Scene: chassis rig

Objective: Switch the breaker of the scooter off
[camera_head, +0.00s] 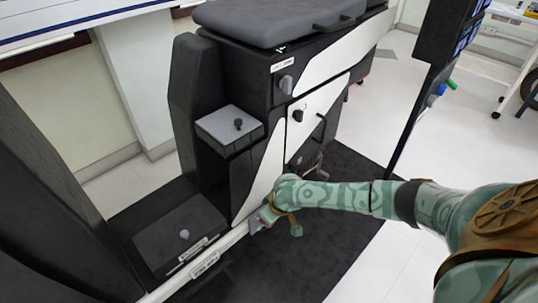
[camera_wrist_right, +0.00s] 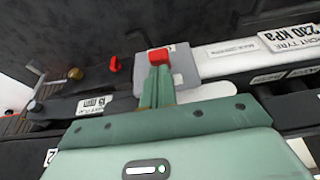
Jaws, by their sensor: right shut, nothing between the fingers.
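The scooter (camera_head: 235,90) stands at the centre of the head view, black with white side panels. In the right wrist view a grey plate (camera_wrist_right: 184,66) on its side bears a red block (camera_wrist_right: 158,55), which looks like the breaker's lever. My right gripper (camera_wrist_right: 157,72) is shut and empty, its green fingers pointing at the red block. The fingertips overlap its lower edge in the picture; I cannot tell whether they touch. In the head view this gripper (camera_head: 267,214) is low beside the footboard, and the hand largely hides the breaker. My left gripper is out of view.
A smaller red part (camera_wrist_right: 113,64) and a brass knob (camera_wrist_right: 74,73) lie left of the plate in the right wrist view. A white tyre label (camera_wrist_right: 289,36) is at right. In the head view a dark mat (camera_head: 325,235) lies under the scooter, and a dark panel stand (camera_head: 440,60) stands at right.

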